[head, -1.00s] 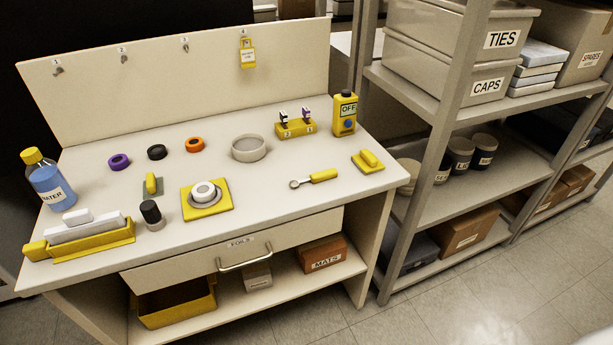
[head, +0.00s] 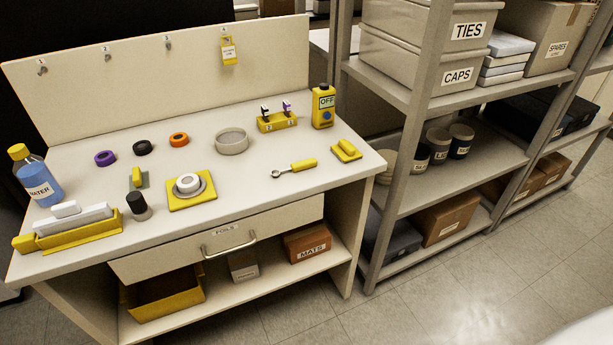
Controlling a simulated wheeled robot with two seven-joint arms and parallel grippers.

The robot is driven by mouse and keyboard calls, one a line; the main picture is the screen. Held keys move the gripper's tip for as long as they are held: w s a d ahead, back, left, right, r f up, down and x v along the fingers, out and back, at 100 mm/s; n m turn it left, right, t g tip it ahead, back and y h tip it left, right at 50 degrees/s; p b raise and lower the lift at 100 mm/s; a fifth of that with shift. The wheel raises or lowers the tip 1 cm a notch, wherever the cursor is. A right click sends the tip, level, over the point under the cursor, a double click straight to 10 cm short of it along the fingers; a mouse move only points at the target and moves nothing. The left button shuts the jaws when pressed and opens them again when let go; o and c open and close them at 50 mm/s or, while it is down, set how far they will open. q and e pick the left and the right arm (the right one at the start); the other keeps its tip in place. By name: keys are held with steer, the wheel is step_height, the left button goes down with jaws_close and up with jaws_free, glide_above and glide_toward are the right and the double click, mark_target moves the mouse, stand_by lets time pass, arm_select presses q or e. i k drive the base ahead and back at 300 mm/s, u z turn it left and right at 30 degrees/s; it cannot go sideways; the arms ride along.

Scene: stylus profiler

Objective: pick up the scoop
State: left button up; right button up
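The scoop (head: 294,168) lies flat on the right half of the white worktable (head: 250,190). It has a yellow handle pointing right and a small grey metal bowl at its left end. It sits in front of the grey round dish and to the left of a yellow block with a handle. Nothing touches it. Neither of my grippers shows in the head view.
A grey round dish (head: 232,141), a yellow block (head: 346,151) and a yellow plate with a white ring (head: 191,190) surround the scoop. A water bottle (head: 36,175) stands at the left. A metal shelf (head: 400,150) stands close on the right.

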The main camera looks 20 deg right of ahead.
mark_target(312, 162)
steer(key=k, duration=0.35)
steer(key=z, duration=1.35)
steer(key=i, duration=0.8)
steer(key=u, duration=1.75)
